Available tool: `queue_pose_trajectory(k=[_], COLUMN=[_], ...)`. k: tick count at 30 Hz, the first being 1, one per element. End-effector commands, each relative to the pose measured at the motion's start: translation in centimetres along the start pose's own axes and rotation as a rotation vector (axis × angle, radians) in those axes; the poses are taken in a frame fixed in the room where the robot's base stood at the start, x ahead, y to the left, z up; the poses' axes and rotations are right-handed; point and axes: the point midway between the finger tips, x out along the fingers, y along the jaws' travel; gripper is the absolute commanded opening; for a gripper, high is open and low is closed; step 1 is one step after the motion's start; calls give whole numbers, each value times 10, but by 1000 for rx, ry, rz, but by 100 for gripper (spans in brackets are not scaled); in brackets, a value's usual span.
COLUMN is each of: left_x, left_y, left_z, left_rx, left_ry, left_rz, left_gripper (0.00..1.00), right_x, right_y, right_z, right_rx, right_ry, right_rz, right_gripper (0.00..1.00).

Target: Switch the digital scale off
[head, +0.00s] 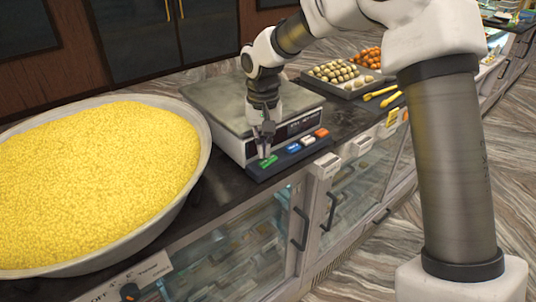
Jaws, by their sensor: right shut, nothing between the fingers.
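The digital scale (224,110) stands on the dark counter, with a flat metal pan on top and a sloping key panel at its front. The panel has a green key (269,161), a blue key (293,148), a white key (308,140) and an orange-red key (321,132). My right gripper (264,153) is shut and empty, pointing down at the green key. Its fingertips are at or just above that key; I cannot tell whether they touch. The arm hides part of the pan and the display (300,125). My left gripper is not in view.
A wide metal bowl of yellow grains (207,148) fills the left of the counter, close to the scale. A tray of round sweets (347,92) and yellow tongs (381,92) lie behind to the right. Glass cabinet doors (245,265) with handles are below the counter edge.

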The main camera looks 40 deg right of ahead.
Motion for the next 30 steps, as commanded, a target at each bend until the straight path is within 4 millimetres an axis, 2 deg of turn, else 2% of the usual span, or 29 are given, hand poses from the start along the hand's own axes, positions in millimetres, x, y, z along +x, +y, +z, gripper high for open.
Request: queue_pose_trajectory(k=[1,15,30], left_x=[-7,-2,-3], left_y=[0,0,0], left_z=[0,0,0], left_rx=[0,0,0], left_ry=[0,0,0], left_rz=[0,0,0], left_gripper=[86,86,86], right_x=[-8,-48,-49], right_y=[0,0,0], right_z=[0,0,0], right_rx=[0,0,0], right_ry=[1,2,1], right_rz=[0,-1,0], right_gripper=[0,0,0])
